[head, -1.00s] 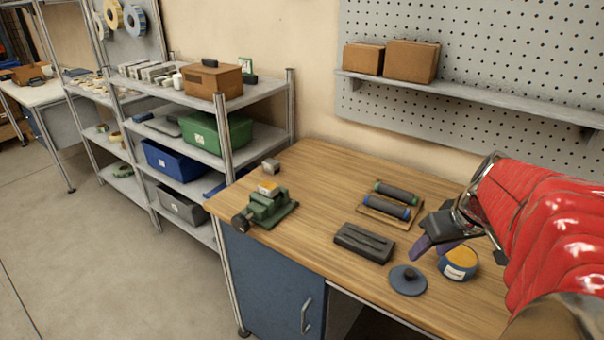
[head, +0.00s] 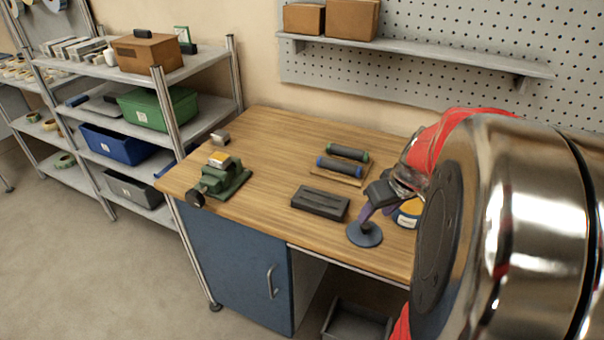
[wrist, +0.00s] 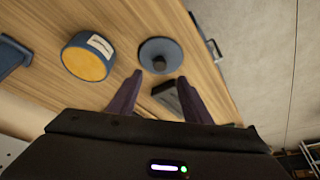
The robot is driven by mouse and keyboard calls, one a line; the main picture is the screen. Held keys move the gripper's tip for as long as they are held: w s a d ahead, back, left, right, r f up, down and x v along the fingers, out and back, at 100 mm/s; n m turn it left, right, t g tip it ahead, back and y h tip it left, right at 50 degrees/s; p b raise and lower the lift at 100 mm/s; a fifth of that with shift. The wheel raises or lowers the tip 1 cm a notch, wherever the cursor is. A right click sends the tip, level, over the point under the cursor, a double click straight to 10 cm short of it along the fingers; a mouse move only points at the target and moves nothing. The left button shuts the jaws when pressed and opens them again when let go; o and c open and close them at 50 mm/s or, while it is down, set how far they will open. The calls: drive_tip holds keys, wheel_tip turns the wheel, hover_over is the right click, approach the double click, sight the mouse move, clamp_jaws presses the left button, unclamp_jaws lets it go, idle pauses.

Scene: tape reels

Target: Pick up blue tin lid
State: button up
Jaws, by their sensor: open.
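The blue tin lid (head: 364,235) is a flat round disc with a dark knob, lying on the wooden workbench near its front edge. It also shows in the wrist view (wrist: 161,50), just beyond my fingertips. My gripper (head: 370,212) is open, with purple fingers above the lid in the head view. In the wrist view my gripper (wrist: 160,75) has its two fingers spread, with the knob roughly in line with the gap. Nothing is between the fingers. I cannot tell whether a finger touches the lid.
The blue tin with an orange top (head: 408,213) stands right beside the lid. A dark tray-like block (head: 320,203) lies to the left. Two rollers on a wooden base (head: 342,165) and a green vise (head: 222,180) stand farther off. The bench's left middle is clear.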

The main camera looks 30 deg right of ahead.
sight(366, 225)
drive_tip(key=shift+x, duration=1.1)
drive_tip(key=shift+s+x, duration=0.2)
drive_tip(key=shift+x, duration=2.35)
drive_tip(key=shift+f, duration=0.1)
drive_tip(key=shift+c, duration=0.7)
clamp_jaws()
wheel_tip(366, 225, up, 10)
drive_tip(key=shift+s+a, duration=0.1)
